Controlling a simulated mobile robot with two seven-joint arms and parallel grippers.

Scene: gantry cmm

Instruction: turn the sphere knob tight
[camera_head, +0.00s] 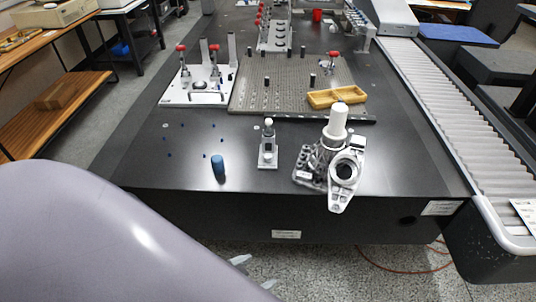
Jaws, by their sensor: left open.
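A small white ball (268,122) sits on top of an upright post on a small grey stand (267,157), on the near part of the black table. I take this ball-topped stand to be where the sphere knob is; the knob's details are too small to make out. My left gripper (254,272) shows only as two pale fingertips at the bottom, past the near table edge. The tips are apart with nothing visible between them. My left arm hides the rest of it. The gripper is well short of the stand and not touching it. My right gripper is out of view.
A blue cylinder (218,167) stands left of the stand. A grey fixture with a white cylinder (338,121) and a ring-shaped part (345,171) stands to its right. Behind are a perforated plate (262,92) and a yellow tray (336,97).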

